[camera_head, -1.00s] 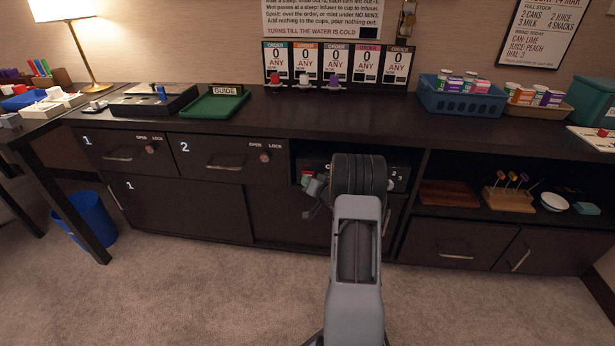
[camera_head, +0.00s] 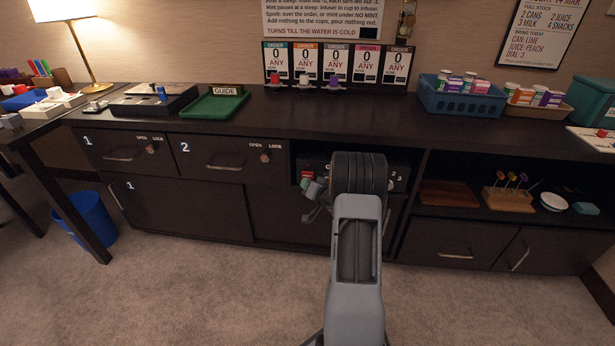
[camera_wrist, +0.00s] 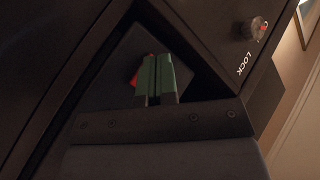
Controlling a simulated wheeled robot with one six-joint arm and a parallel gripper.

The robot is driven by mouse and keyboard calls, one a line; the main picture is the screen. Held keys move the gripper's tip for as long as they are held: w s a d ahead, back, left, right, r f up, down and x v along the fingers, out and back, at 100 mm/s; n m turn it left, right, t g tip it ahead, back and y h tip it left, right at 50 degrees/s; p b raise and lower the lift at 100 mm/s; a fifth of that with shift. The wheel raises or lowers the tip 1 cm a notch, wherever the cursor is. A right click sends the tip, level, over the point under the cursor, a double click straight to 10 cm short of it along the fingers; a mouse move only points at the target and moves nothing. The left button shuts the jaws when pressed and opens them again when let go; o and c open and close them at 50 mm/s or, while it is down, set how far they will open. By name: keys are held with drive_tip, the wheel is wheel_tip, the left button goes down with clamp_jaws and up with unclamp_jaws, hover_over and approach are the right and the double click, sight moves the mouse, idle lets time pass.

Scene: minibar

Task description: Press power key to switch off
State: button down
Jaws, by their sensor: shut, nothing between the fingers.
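A dark appliance (camera_head: 399,169) stands in the open middle compartment of the counter, mostly hidden behind my arm in the head view. A red key (camera_head: 307,174) shows on its left side. It also shows in the wrist view (camera_wrist: 133,80), partly hidden behind my green fingers. My gripper (camera_head: 316,187) is at the compartment, just below the red key in the head view. In the wrist view my gripper (camera_wrist: 157,58) is shut and empty, its tips close in front of the red key. I cannot tell whether they touch it.
Drawer 2 (camera_head: 225,158) with an OPEN/LOCK knob (camera_head: 264,156) is left of the compartment; the knob also shows in the wrist view (camera_wrist: 250,29). A shelf with a wooden block (camera_head: 508,198) is to the right. The carpet in front is clear.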

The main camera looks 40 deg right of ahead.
drive_tip(key=shift+s+a+p, duration=0.4)
drive_tip(key=shift+s+a, duration=1.35)
drive_tip(key=shift+s, duration=0.1)
drive_tip(key=s+a+r+n+g+h+p, duration=0.1)
drive_tip(key=a+r+g+h+p, duration=0.3)
drive_tip(key=r+p, duration=0.75)
drive_tip(key=s+a+r+n+g+y+p, duration=0.1)
drive_tip(key=a+r+p, duration=0.45)
drive_tip(key=r, duration=1.05)
drive_tip(key=s+a+r+n+g+y+p, duration=0.1)
drive_tip(key=s+a+r+g+p, duration=0.3)
drive_tip(key=s+a+r+p, duration=0.4)
drive_tip(key=s+a+r+n+g+y+p, duration=0.2)
drive_tip(key=s+a+r+n+g+p, duration=0.1)
drive_tip(key=s+a+r+p, duration=0.5)
drive_tip(key=s+r+n+p, duration=0.1)
drive_tip(key=s+r, duration=0.2)
drive_tip(key=s, duration=0.2)
drive_tip(key=shift+s+a+g, duration=0.15)
drive_tip(key=shift+g, duration=0.25)
